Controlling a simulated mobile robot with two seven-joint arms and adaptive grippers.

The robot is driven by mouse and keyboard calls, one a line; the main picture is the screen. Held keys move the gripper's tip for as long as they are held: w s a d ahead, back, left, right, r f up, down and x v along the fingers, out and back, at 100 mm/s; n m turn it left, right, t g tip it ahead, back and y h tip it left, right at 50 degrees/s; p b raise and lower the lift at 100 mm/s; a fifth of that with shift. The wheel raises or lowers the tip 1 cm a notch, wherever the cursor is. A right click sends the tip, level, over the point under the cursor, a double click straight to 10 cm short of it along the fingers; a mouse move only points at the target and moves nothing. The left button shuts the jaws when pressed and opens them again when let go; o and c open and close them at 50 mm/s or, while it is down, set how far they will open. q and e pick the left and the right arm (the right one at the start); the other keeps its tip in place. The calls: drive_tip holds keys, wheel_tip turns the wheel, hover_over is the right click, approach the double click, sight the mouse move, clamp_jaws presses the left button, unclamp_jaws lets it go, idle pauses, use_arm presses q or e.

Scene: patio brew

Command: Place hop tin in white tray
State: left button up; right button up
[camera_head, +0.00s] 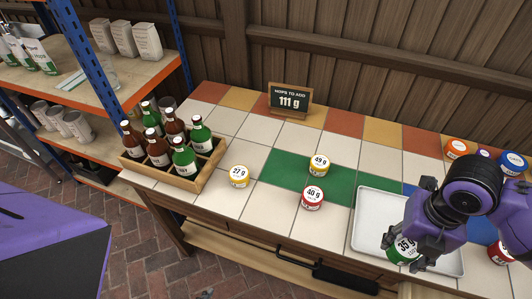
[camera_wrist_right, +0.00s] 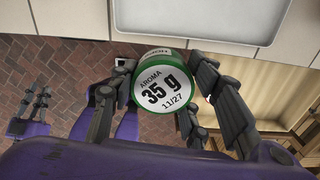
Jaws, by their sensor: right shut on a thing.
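My right gripper (camera_head: 398,246) is shut on a green hop tin (camera_head: 405,250) marked 35 g. The tin also shows between the fingers in the right wrist view (camera_wrist_right: 157,92), its label reading AROMA 35 g. In the head view the tin overlaps the front of the white tray (camera_head: 370,208); in the wrist view the tray (camera_wrist_right: 225,18) lies beyond it. The visible part of the tray is empty; my arm hides its right part. What looks like my left gripper (camera_wrist_right: 38,106) shows small in the wrist view, its jaws unclear.
Yellow tins of 27 g (camera_head: 239,176) and 49 g (camera_head: 319,165) and a red 40 g tin (camera_head: 312,197) stand left of the tray. A bottle crate (camera_head: 190,183) stands at left. A sign (camera_head: 290,101) reads 111 g. Another red tin (camera_head: 502,252) is right of my arm.

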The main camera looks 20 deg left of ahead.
drive_tip(key=w+a+f, duration=0.2)
drive_tip(key=w+f, duration=0.1)
drive_tip(key=w, duration=0.1)
hover_over(371, 235)
wheel_tip(371, 235, down, 5)
drive_tip(key=shift+r+b, duration=0.1)
drive_tip(key=shift+b, duration=0.3)
drive_tip(key=shift+f, duration=1.35)
drive_tip(key=shift+f, duration=0.1)
drive_tip(key=shift+s+f, duration=0.1)
drive_tip(key=shift+f, duration=0.05)
drive_tip(key=o, duration=0.9)
wheel_tip(371, 235, up, 12)
drive_tip(key=shift+r, duration=0.25)
